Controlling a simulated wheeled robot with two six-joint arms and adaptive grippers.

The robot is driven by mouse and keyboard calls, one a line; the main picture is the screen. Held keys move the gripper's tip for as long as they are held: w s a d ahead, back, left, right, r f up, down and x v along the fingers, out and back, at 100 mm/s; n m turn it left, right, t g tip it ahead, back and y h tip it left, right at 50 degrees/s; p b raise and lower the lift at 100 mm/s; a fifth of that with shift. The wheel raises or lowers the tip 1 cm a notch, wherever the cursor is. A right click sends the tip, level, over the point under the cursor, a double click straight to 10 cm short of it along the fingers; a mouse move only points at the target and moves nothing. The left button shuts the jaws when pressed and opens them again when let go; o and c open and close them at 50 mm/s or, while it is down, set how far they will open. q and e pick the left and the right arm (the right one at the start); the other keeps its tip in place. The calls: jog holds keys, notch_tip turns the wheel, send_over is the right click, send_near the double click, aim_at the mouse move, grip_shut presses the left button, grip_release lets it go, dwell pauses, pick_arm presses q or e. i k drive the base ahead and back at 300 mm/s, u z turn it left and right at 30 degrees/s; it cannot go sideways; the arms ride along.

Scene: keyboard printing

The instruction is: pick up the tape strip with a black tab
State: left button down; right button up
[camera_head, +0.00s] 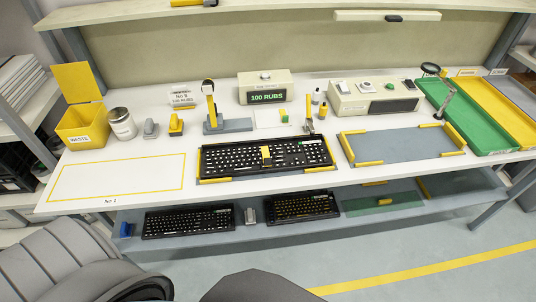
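I cannot clearly make out a tape strip with a black tab. A small yellow strip with a dark end (190,3) lies on the upper shelf at the top left and is cut off by the picture edge. A yellow piece (266,153) lies on the black keyboard (235,160) in the middle of the table; its details are too small to tell. A yellow upright tool with a black top (210,95) stands on a grey-blue base left of centre. Neither of my grippers is in view.
A yellow waste bin (83,130) and a can (122,124) stand at the left. The outlined area (120,178) is empty. A counter box (265,95) reads "100 RUBS". Green (455,125) and yellow trays are at the right. Two keyboards lie on the lower shelf (400,215).

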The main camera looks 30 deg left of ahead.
aim_at(267, 160)
jog(key=z, duration=1.55)
jog(key=i, duration=1.7)
jog(key=u, duration=2.75)
